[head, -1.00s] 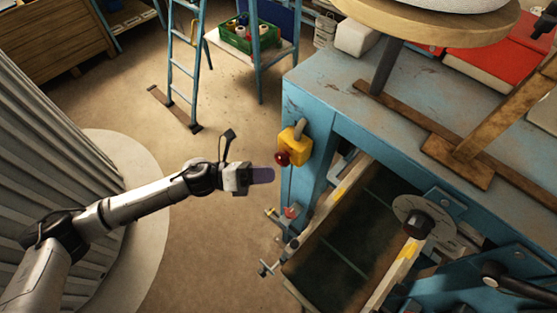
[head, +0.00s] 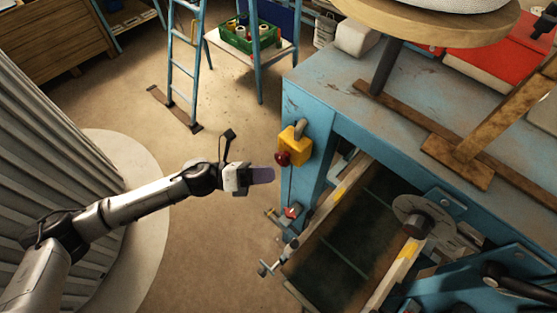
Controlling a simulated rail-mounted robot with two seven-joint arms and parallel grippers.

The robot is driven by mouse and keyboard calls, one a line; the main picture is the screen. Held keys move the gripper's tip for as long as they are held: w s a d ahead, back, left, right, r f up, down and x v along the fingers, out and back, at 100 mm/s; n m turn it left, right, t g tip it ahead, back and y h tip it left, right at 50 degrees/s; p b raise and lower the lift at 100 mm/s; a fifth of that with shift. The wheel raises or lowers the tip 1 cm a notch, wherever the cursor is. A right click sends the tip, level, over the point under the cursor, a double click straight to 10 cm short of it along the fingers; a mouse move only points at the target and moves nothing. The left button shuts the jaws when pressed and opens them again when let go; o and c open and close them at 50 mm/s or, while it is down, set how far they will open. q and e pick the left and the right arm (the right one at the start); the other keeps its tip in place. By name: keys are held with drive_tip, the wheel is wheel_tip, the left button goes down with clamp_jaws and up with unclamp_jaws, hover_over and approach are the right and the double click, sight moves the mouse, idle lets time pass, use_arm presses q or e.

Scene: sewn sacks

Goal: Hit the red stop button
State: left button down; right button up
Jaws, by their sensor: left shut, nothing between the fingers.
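The red stop button (head: 282,159) is a round knob on the front of a yellow box (head: 297,142). The box is fixed to the corner post of the blue machine table (head: 310,110). My left gripper (head: 262,175) comes in from the left, shut and empty. In the picture its tips lie just left of and a little below the button. A small gap shows between them, and I cannot tell the distance in depth. My right gripper is not in view.
A dark conveyor belt (head: 358,235) with wooden side rails runs below the table. A small red-handled fitting (head: 291,212) is below the button. A blue ladder (head: 183,70) and a green crate (head: 249,38) stand behind.

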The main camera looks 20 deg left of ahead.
use_arm(q)
drive_tip(key=shift+w, duration=0.1)
idle(0.3)
drive_tip(key=shift+w+d, duration=0.2)
drive_tip(key=shift+w, duration=0.1)
drive_tip(key=shift+w+d, duration=0.25)
drive_tip(key=shift+w, duration=0.25)
idle(0.9)
drive_tip(key=shift+s+a, duration=0.1)
drive_tip(key=shift+s, duration=0.1)
drive_tip(key=shift+s+a, duration=0.35)
drive_tip(key=shift+s, duration=0.3)
drive_tip(key=shift+s+a+b, duration=0.1)
drive_tip(key=shift+s+a, duration=0.3)
drive_tip(key=shift+s, duration=0.35)
drive_tip(key=shift+s+a+b, duration=0.1)
drive_tip(key=shift+s+a, duration=0.25)
drive_tip(key=shift+s, duration=0.35)
drive_tip(key=shift+s+a+b, duration=0.1)
drive_tip(key=shift+s+a, duration=0.3)
drive_tip(key=shift+s, duration=0.35)
